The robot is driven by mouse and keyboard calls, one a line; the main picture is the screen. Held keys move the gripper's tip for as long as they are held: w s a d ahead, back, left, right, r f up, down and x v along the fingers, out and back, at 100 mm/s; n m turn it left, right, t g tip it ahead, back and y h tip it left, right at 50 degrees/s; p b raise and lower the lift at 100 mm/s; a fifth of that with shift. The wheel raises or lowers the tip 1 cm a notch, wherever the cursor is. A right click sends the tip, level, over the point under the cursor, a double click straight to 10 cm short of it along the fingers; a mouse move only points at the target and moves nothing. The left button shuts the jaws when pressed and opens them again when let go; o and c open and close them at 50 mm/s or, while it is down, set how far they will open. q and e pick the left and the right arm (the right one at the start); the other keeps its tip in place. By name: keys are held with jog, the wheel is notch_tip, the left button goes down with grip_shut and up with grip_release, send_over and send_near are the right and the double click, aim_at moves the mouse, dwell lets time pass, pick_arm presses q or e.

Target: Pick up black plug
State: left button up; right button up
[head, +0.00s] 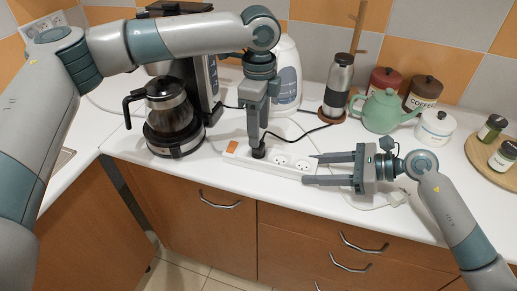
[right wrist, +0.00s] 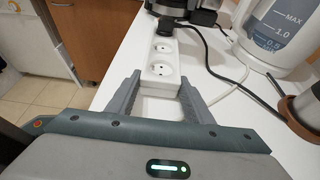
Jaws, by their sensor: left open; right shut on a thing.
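The black plug (head: 258,153) sits upright in the white power strip (head: 291,164), near the strip's orange switch. It also shows at the far end of the strip in the right wrist view (right wrist: 165,27). My left gripper (head: 257,142) points down directly over the plug, its jaws open; the fingers overlap in this view, so I cannot tell whether they touch it. My right gripper (head: 312,170) lies low at the strip's right end and is shut on the strip, one finger along each side, as the right wrist view shows (right wrist: 158,90).
A coffee maker with a glass pot (head: 168,108) stands left of the strip. A white kettle (head: 287,75), a steel bottle (head: 338,88) and a green teapot (head: 382,110) stand behind. The counter's front edge runs close to the strip.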

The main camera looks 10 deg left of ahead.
pick_arm(q)
jog(key=shift+s+f, duration=0.2)
jog(key=shift+f, duration=2.4)
jog(key=shift+c, duration=0.5)
grip_shut()
jog(key=shift+r, duration=0.1)
notch_tip(320, 180, up, 10)
